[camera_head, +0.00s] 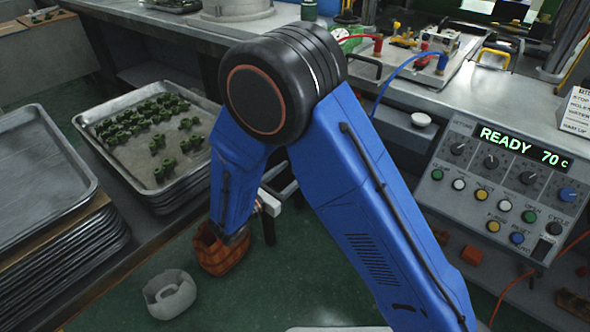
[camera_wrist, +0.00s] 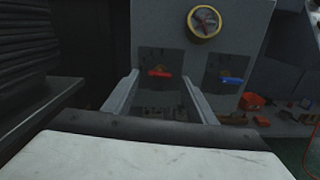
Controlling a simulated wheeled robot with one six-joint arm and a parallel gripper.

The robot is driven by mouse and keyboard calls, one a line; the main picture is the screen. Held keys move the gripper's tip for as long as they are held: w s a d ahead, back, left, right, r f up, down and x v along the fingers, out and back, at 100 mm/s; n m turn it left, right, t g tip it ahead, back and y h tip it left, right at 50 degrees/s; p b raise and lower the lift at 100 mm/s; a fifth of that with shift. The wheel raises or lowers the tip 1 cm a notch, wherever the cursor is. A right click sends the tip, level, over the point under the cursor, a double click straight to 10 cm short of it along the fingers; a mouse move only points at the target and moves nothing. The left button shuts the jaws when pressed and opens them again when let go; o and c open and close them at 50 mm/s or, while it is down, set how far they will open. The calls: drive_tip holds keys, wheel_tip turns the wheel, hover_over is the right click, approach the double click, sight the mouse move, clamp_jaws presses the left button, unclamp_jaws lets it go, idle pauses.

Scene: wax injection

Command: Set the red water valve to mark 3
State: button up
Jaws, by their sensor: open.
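The red water valve (camera_wrist: 161,74) shows in the wrist view as a small red lever, roughly level, on a dark square plate on a grey cabinet front. Its marks are too small to read, so its setting cannot be told. My gripper (camera_wrist: 159,84) is open, with one finger on each side of the red lever in the picture. The fingers look empty and short of the panel; contact cannot be confirmed. In the head view, my blue arm hides most of the gripper, and the red valve does not show.
A blue valve (camera_wrist: 232,80) sits right of the red one, below a yellow-rimmed round gauge (camera_wrist: 204,22). Orange parts (camera_wrist: 256,100) lie farther right. A control panel (camera_head: 505,170) reads READY 70 C. Trays (camera_head: 150,135) stand at left; an orange basket (camera_head: 218,250) is on the floor.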

drive_tip(key=shift+x, duration=1.3)
drive_tip(key=c, duration=1.1)
drive_tip(key=shift+m, duration=8.5)
drive_tip(key=shift+o, duration=0.2)
